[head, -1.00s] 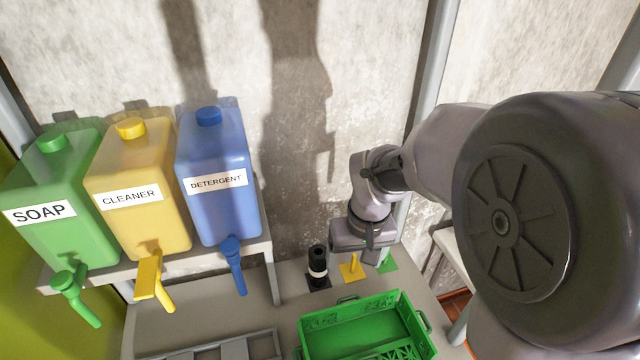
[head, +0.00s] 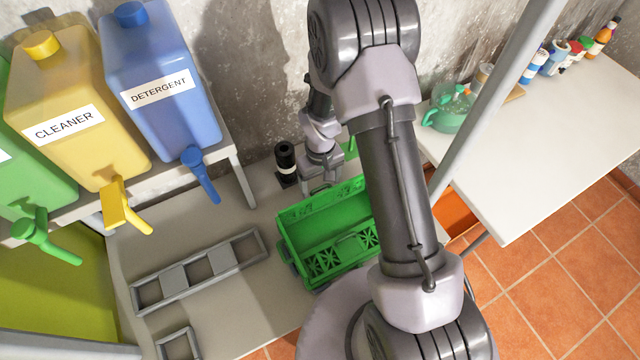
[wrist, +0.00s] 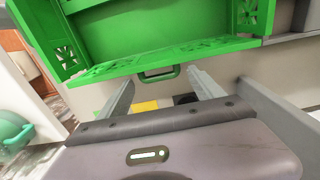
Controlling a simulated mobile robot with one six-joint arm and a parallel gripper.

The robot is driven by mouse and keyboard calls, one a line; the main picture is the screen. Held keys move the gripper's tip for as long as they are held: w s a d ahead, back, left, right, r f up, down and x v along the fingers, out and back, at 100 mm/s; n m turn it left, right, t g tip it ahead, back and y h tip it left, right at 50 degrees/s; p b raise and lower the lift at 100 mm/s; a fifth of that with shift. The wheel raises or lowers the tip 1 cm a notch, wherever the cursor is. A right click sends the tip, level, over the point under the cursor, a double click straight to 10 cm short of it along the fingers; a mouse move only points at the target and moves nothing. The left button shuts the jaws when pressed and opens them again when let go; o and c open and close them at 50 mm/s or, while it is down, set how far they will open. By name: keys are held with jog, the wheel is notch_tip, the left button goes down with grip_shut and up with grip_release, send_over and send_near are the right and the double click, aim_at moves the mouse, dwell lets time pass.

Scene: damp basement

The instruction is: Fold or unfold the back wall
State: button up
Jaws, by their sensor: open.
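The green crate (head: 290,250) stands on the grey bench, partly hidden behind my arm in the head view. Its back wall (head: 318,207) faces the concrete wall and appears upright, though its exact angle is hard to tell. In the wrist view the back wall's edge (wrist: 150,61) runs across the top, with a handle (wrist: 160,74) at its middle. My gripper (head: 318,188) is behind the crate, close to this wall. In the wrist view my open gripper (wrist: 160,90) has one finger on each side of the handle, with nothing visibly held between them.
A black cylinder (head: 286,160) stands left of my gripper. Blue (head: 165,80) and yellow (head: 75,100) dispensers sit on a shelf at left. A grey frame (head: 200,270) lies left of the crate. A white table (head: 540,140) with bottles is at right.

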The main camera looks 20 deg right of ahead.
jog(key=shift+f, duration=0.35)
grip_shut()
